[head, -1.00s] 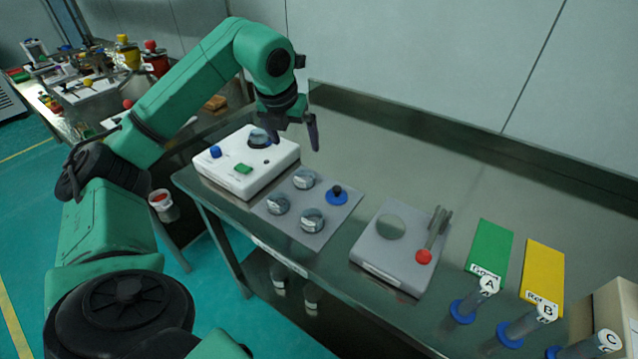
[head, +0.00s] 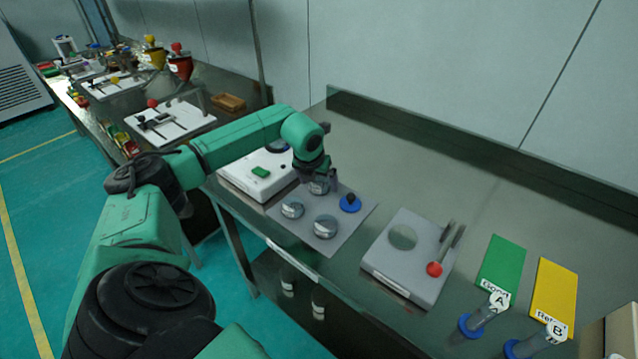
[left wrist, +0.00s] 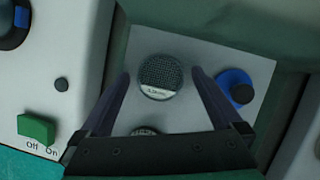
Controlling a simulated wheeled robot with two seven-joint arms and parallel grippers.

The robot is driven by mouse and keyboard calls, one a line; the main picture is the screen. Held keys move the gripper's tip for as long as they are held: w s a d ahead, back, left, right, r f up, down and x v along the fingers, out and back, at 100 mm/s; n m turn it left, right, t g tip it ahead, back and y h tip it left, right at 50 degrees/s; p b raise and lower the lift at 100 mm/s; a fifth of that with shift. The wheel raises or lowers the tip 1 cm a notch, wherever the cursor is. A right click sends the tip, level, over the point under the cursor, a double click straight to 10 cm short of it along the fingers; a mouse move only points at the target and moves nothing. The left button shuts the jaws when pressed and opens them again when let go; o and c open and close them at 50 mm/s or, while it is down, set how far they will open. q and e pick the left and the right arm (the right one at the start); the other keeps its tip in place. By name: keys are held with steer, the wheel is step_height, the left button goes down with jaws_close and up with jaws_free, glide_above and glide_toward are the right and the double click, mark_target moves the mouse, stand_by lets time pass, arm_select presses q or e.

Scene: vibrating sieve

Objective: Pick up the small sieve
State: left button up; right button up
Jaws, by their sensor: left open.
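Three small round silver sieves stand on a grey mat (head: 299,229) on the steel table: a back one (head: 319,188), a left one (head: 292,208) and a front one (head: 326,227). My left gripper (head: 319,180) is over the back sieve, pointing down. In the left wrist view this sieve (left wrist: 160,74) shows its dark mesh and a white label too blurred to read. It lies between the open fingers, with a gap on each side. Whether the fingertips are down at its height I cannot tell. My right gripper is out of view.
A blue lid with a black knob (head: 350,203) sits right of the back sieve. The white shaker base (head: 245,183) with a green switch is close on the left. A grey device with a red-ended lever (head: 400,278) stands right. The table behind is clear.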

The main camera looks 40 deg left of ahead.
arm_select(q)
steer(key=c, duration=1.4)
steer(key=shift+c, duration=0.2)
steer(key=shift+r, duration=0.1)
